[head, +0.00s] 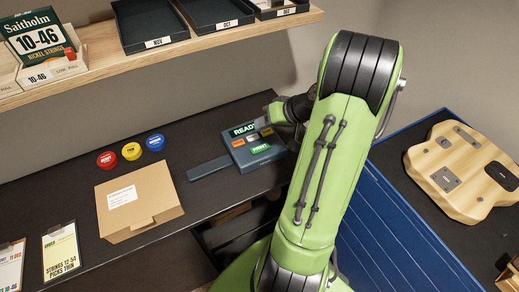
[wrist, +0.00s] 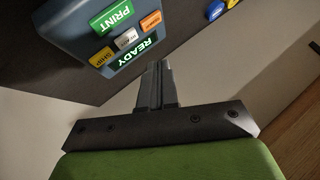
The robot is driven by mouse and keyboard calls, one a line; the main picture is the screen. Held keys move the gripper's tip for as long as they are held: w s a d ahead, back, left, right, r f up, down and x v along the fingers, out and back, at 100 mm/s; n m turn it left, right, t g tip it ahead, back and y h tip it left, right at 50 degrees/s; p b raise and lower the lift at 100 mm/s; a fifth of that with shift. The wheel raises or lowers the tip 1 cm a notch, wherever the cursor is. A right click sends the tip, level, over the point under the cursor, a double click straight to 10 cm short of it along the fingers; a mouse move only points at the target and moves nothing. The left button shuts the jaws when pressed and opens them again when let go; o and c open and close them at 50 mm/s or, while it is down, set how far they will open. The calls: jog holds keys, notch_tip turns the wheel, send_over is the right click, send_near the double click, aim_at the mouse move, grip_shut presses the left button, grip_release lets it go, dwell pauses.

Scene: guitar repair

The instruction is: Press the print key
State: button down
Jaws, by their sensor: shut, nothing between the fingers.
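The print key (head: 261,149) is a green key marked PRINT on a dark blue-grey device (head: 242,159) on the dark bench. In the wrist view the print key (wrist: 111,17) is at the upper left, uncovered. Orange (wrist: 151,20), white (wrist: 127,39) and yellow (wrist: 101,57) keys form a row between it and the green READY display (wrist: 134,53). My gripper (wrist: 157,66) is shut and empty. Its tips show just beyond the READY side of the device, across the key row from the print key. I cannot tell their height above the device.
A flat dark bar (head: 209,168) extends left of the device. A cardboard box (head: 140,205) and red, yellow and blue round tins (head: 131,151) stand further left. A wooden shelf (head: 180,47) with trays hangs above. A guitar body (head: 465,170) lies at the right.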

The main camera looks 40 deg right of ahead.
aim_at(263, 148)
notch_tip(263, 148, down, 7)
jog(key=b, duration=0.5)
jog(key=shift+f, duration=0.1)
dwell(1.6)
jog(key=shift+f+b, duration=0.3)
jog(key=shift+b, duration=0.15)
jog(key=shift+f+b, duration=0.4)
dwell(0.4)
jog(key=shift+r+p, duration=0.65)
jog(key=shift+r, duration=0.2)
notch_tip(263, 148, up, 5)
jog(key=p, duration=0.4)
jog(key=shift+r, duration=0.1)
